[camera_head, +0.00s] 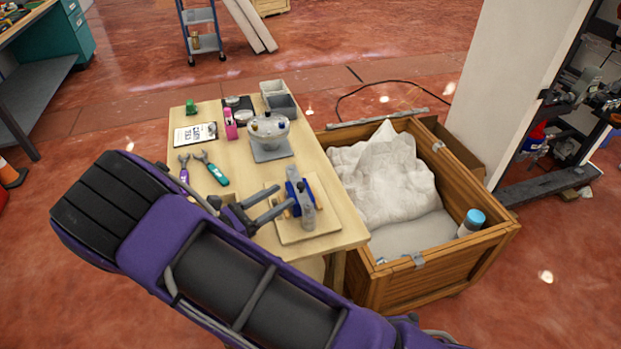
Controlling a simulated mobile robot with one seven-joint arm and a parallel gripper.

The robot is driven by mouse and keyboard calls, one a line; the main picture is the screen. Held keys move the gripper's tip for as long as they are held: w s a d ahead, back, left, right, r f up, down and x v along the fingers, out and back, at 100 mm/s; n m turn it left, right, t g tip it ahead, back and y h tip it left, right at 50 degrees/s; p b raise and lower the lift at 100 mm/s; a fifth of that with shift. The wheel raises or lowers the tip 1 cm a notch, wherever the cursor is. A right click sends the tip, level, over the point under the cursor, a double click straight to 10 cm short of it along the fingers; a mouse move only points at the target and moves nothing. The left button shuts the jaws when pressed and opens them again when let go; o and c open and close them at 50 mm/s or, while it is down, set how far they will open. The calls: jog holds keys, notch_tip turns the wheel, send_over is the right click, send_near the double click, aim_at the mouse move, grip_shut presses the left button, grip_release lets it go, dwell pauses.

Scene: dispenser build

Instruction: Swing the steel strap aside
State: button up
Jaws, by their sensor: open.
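A blue device (293,194) stands on a light wooden board (322,233) near the table's front right corner. A grey upright strip, which looks like the steel strap (308,213), runs along the device's near right side. Its fixing is too small to make out. My gripper (286,197) reaches in from the left with two grey fingers apart. Its fingertips are close to the left side of the device, with nothing seen between them. I cannot tell whether they touch it. The strap is on the far side of the device from my gripper.
A wooden crate (440,275) with white sacking and a blue-capped bottle (471,222) adjoins on the right.

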aim_at(297, 180)
jog(key=x, duration=1)
jog(key=shift+w+d, duration=0.1)
grip_shut()
dwell(1.1)
